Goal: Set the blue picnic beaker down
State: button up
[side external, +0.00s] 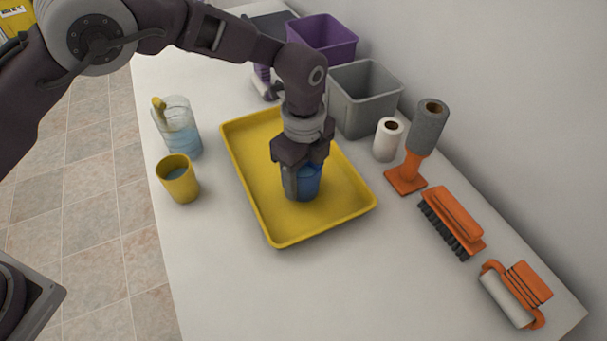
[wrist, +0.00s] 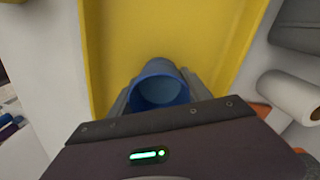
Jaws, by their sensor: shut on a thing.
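The blue picnic beaker (side external: 307,184) is upright at the yellow tray (side external: 276,239), within its rim. I cannot tell whether its base touches the tray floor. My gripper (side external: 301,186) points down and is shut on the beaker, with a finger showing on its left side in the side external view. In the wrist view the beaker (wrist: 160,88) shows its open rim between my fingers, with the yellow tray (wrist: 190,30) behind it.
A yellow cup (side external: 179,181) and a clear jug (side external: 180,132) stand left of the tray. A grey bin (side external: 364,100), a purple bin (side external: 325,40), a white roll (side external: 387,139), an orange roll holder (side external: 408,178), a brush (side external: 452,222) and a lint roller (side external: 512,296) line the wall side. The front counter is clear.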

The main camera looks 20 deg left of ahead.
jog(key=shift+f, duration=0.1)
jog(key=o, duration=1.4)
jog(key=shift+c, duration=0.2)
notch_tip(320, 180, up, 13)
jog(key=s+a+r+n+t, duration=0.1)
jog(key=s+a+r+n, duration=0.15)
jog(key=a+r, duration=0.25)
jog(key=s+a+r+n+h, duration=0.1)
jog(key=s+a+r+n, duration=0.1)
jog(key=a+r+n, duration=0.25)
jog(key=s+a+r+n+t, duration=0.1)
jog(key=s+a+r+n, duration=0.15)
jog(key=a+r, duration=0.3)
jog(key=s+a+f+n+t, duration=0.1)
jog(key=s+a+n, duration=0.5)
jog(key=s, duration=0.4)
jog(key=s+a+f+n+t+y, duration=0.1)
jog(key=s+a+n, duration=0.4)
jog(key=s, duration=0.5)
jog(key=shift+a+f+n+t, duration=0.35)
jog(key=shift+f+n+t, duration=0.2)
jog(key=shift+n+t, duration=0.35)
